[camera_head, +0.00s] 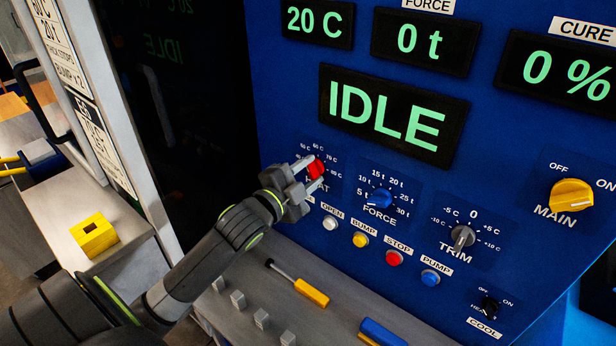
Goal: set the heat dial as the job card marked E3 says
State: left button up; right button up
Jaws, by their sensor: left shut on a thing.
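The red heat dial (316,168) is on the blue control panel (400,170), on a dark plate with C marks around it. My left gripper (311,169) is shut on the dial, one finger on each side. The gripper hides part of the dial's plate and its label, so I cannot tell which mark the dial points to. Job cards (95,145) with black print hang on the pale post at the left; they are cut off and I cannot make out a card marked E3. My right gripper is not in view.
The displays read 20 C (317,21), 0 t (423,40), 0 % and IDLE (388,114). A blue force dial (379,198), a grey trim dial (462,237), a yellow main switch (570,194) and several buttons are nearby. A yellow-handled tool (311,292) lies on the ledge below.

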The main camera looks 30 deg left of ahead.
pick_arm(q)
jog(key=m+b, duration=0.2)
jog(key=m, duration=0.3)
jog(key=shift+f, duration=0.15)
dwell(0.3)
jog(key=o, duration=1)
jog(key=shift+m, duration=0.3)
